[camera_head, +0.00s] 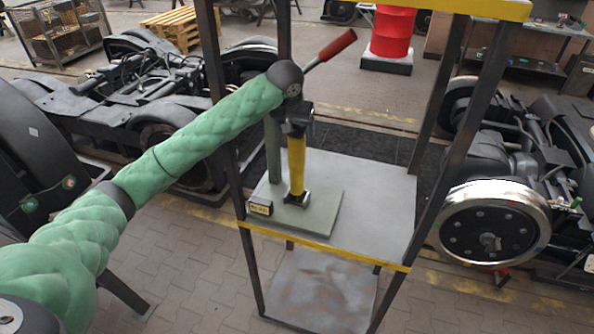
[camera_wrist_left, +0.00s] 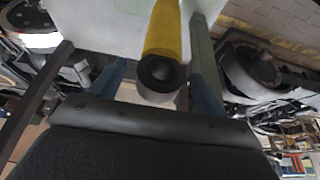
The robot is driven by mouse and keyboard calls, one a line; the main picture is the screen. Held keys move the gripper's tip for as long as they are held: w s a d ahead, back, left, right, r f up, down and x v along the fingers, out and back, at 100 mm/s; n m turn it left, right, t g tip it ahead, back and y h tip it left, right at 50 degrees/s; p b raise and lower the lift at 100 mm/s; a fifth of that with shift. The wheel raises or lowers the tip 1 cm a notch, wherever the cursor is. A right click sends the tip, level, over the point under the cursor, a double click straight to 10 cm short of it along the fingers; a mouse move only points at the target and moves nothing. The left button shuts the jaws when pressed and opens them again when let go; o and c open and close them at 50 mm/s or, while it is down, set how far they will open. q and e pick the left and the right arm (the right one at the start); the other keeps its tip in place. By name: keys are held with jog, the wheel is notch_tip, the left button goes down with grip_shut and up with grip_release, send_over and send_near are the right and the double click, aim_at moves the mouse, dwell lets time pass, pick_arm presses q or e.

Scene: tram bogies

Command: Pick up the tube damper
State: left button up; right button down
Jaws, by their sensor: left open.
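The tube damper (camera_head: 297,165) is a yellow upright tube with a dark lower end on a grey-green base plate (camera_head: 322,212). My left gripper (camera_head: 297,126) is at its top, reaching in from the left. The left gripper's fingers (camera_wrist_left: 155,82) are apart, one on each side of that end, with visible gaps. Contact with the tube cannot be seen. My right gripper is not in view.
A grey-green post (camera_head: 273,152) stands close left of the damper. A red-handled lever (camera_head: 335,46) rises behind my wrist. Dark frame uprights (camera_head: 460,140) bound the grey shelf (camera_head: 385,190), which is clear on its right. A small labelled block (camera_head: 260,207) sits at the plate's front left.

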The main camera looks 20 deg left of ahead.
pick_arm(q)
jog(key=shift+w+f+p, duration=0.15)
jog(key=shift+f+p, duration=0.4)
jog(key=shift+f, duration=0.1)
jog(key=shift+x, duration=0.8)
jog(key=c, duration=1.5)
grip_shut()
jog(key=shift+r, duration=0.15)
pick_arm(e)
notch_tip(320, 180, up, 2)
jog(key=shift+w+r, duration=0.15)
